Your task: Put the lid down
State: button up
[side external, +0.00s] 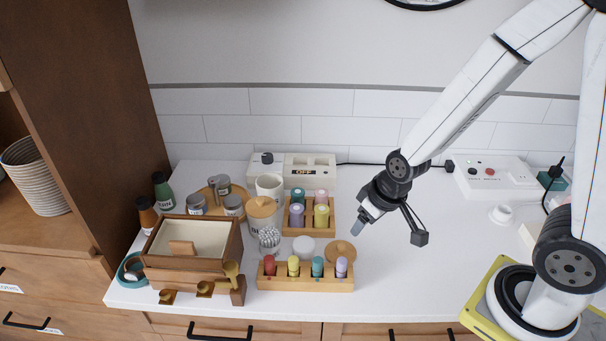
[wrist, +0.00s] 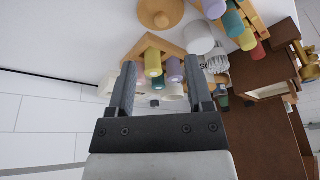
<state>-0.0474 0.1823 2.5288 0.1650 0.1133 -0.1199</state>
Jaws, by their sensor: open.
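A round wooden lid (side external: 341,252) with a small knob lies on the white counter, just behind the right end of the front bottle rack. It also shows at the top of the wrist view (wrist: 160,12), knob facing up. My gripper (side external: 358,229) is above the counter, behind and a little right of this lid, apart from it. In the wrist view the two fingers (wrist: 160,78) stand apart with nothing held between them. A canister (side external: 262,213) left of the racks has a similar wooden lid on it. An open glass jar of white swabs (side external: 269,239) stands in front of it.
Two wooden racks hold coloured bottles, one in front (side external: 305,283) and one behind (side external: 308,229). A white round pot (side external: 304,246) stands between them. A wooden box (side external: 193,262) is at left. The counter (side external: 410,285) is clear to the right of the racks.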

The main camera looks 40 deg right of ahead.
jog(key=shift+g, duration=0.5)
jog(key=s+r, duration=0.1)
jog(key=s+d+r, duration=0.1)
jog(key=s+r, duration=0.1)
jog(key=shift+d+r, duration=0.3)
jog(key=shift+d, duration=0.1)
